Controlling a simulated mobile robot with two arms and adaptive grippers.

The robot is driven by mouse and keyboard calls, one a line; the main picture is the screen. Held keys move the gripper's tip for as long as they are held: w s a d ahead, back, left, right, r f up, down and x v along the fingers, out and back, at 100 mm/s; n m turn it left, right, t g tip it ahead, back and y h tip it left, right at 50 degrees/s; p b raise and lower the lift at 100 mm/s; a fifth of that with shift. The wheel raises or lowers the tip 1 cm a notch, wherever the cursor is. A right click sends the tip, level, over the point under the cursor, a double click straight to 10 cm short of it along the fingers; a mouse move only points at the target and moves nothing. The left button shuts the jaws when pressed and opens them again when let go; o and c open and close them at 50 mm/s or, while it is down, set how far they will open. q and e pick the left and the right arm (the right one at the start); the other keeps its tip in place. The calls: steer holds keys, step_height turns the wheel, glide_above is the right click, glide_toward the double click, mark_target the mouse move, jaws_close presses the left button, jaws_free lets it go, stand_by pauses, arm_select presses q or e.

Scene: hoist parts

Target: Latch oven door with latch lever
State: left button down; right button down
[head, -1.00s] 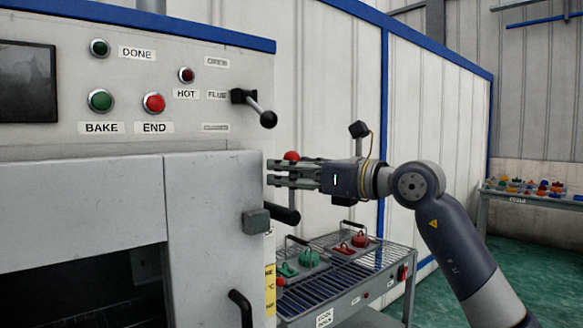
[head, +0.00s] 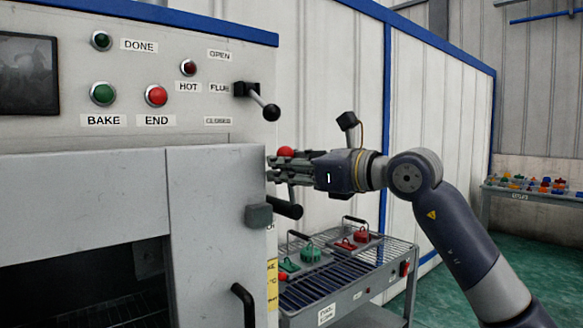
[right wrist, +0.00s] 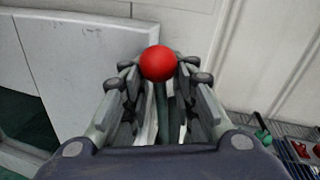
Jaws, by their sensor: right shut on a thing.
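The latch lever's red ball knob (head: 285,151) shows at the right edge of the grey oven door (head: 215,180). My right gripper (head: 277,168) is shut around the lever just below the ball. In the right wrist view, the red ball (right wrist: 158,64) sits between and above the fingertips of my right gripper (right wrist: 160,82). The fingers hide most of the lever's shaft. The grey door panel (right wrist: 85,60) is in front of the fingers, to the left. A grey block (head: 258,216) is on the door's edge, beside a black cylinder (head: 287,207). My left gripper is not in view.
The black flue lever (head: 262,102) sticks out above my right gripper. A black door handle (head: 243,303) is low on the door. A wire-topped cart (head: 345,280) with red and green parts stands below the arm. A white wall is behind.

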steer(key=shift+s+a+f+n, duration=0.3)
steer(key=shift+s+a+n, duration=0.3)
steer(key=shift+n, duration=0.4)
steer(key=shift+w, duration=0.1)
steer(key=c, duration=1.3)
jaws_free()
steer(key=shift+d, duration=0.1)
steer(key=shift+r+v, duration=0.15)
steer(key=shift+v, duration=2.95)
steer(key=shift+r+v, duration=0.1)
steer(key=shift+v, duration=3.05)
